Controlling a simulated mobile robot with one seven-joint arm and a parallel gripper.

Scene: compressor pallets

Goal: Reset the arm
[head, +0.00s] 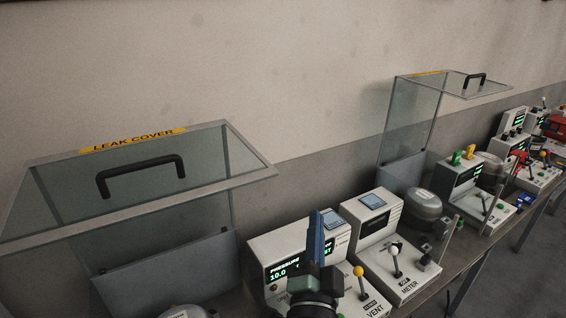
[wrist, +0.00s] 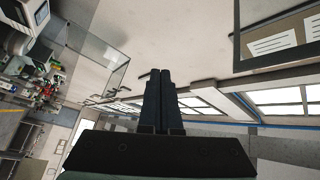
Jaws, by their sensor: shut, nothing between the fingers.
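My gripper (head: 318,232) shows at the bottom middle of the head view, its blue fingers pointing up in front of a white pressure test box (head: 262,250). In the wrist view my gripper (wrist: 160,72) has its two dark fingers side by side, touching, with nothing between them. The wrist camera looks out across the room, with walls and windows tilted in the picture. The lower part of my arm is cut off by the head view's bottom edge.
A bench (head: 455,268) along the wall carries test boxes, including a meter box (head: 405,285) with a lever. Two clear leak covers stand raised, one at left (head: 235,165) and one at right (head: 400,80). A grey compressor (head: 424,205) sits between stations. Space above the bench's middle is clear.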

